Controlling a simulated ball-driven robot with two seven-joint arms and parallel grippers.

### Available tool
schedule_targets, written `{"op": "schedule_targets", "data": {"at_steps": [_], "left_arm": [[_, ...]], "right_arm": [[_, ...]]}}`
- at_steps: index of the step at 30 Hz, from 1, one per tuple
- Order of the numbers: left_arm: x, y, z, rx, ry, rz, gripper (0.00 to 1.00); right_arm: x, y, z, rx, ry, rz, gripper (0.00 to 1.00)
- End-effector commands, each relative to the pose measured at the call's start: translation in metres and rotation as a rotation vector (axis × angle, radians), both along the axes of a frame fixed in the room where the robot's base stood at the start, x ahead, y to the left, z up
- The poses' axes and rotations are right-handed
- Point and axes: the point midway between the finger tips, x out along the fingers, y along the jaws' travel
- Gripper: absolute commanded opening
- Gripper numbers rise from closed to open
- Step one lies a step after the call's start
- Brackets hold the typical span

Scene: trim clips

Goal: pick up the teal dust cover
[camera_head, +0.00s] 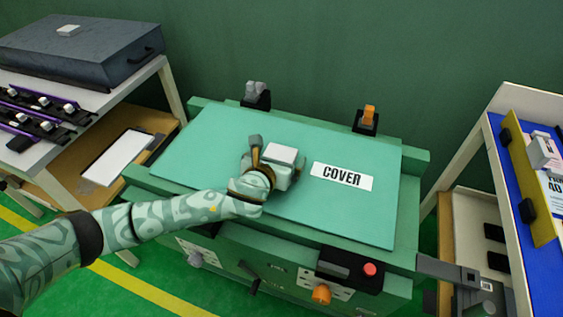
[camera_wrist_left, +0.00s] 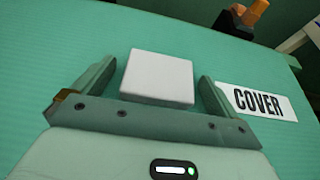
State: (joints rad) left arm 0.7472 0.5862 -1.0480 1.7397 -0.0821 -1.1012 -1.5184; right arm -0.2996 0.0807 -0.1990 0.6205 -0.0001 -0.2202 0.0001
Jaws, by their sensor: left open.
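The teal dust cover (camera_head: 220,135) is a flat sheet lying on top of the green machine bench. It has a "COVER" label (camera_head: 342,176) right of its middle, and the label also shows in the left wrist view (camera_wrist_left: 256,102). A white block-shaped handle (camera_head: 284,154) stands near its middle. My left gripper (camera_head: 270,150) is at the handle. In the left wrist view my left gripper (camera_wrist_left: 158,82) is open, with one finger on each side of the white handle (camera_wrist_left: 157,78). My right gripper does not show.
Behind the cover stand a grey clip (camera_head: 256,94) and an orange-topped clip (camera_head: 367,118). A red button (camera_head: 370,269) and orange knob (camera_head: 321,293) are at the bench front. A rack with a grey case (camera_head: 80,50) stands left, a blue-panelled rack (camera_head: 530,230) right.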

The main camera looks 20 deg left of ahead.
Motion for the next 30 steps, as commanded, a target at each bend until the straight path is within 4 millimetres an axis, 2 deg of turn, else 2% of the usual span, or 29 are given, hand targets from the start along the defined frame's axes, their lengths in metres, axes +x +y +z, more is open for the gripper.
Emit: {"op": "schedule_targets", "data": {"at_steps": [5,8,9,12,19,23,26,29,30], "left_arm": [[0.000,0.000,0.002,0.000,-0.002,0.000,0.98],[0.000,0.000,0.002,0.000,-0.002,0.000,0.73],[0.000,0.000,0.002,0.000,-0.002,0.000,0.62],[0.000,0.000,0.002,-0.001,-0.002,0.000,0.39],[0.000,0.000,0.003,-0.001,-0.004,0.000,0.39],[0.000,0.000,0.011,-0.001,-0.005,0.000,0.39],[0.000,0.000,0.024,-0.002,-0.008,0.001,0.39],[0.001,0.000,0.045,-0.002,-0.013,0.001,0.39],[-0.006,-0.003,0.053,-0.003,-0.012,-0.001,0.39]], "right_arm": [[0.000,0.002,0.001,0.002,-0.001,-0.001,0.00],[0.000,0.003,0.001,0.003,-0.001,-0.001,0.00],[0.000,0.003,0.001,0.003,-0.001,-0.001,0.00],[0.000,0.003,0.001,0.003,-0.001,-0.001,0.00],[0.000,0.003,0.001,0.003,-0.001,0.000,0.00],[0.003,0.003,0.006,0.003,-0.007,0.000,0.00],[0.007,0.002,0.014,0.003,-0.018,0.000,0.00],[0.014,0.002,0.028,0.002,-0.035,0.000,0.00],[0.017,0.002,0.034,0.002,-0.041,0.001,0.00]]}}
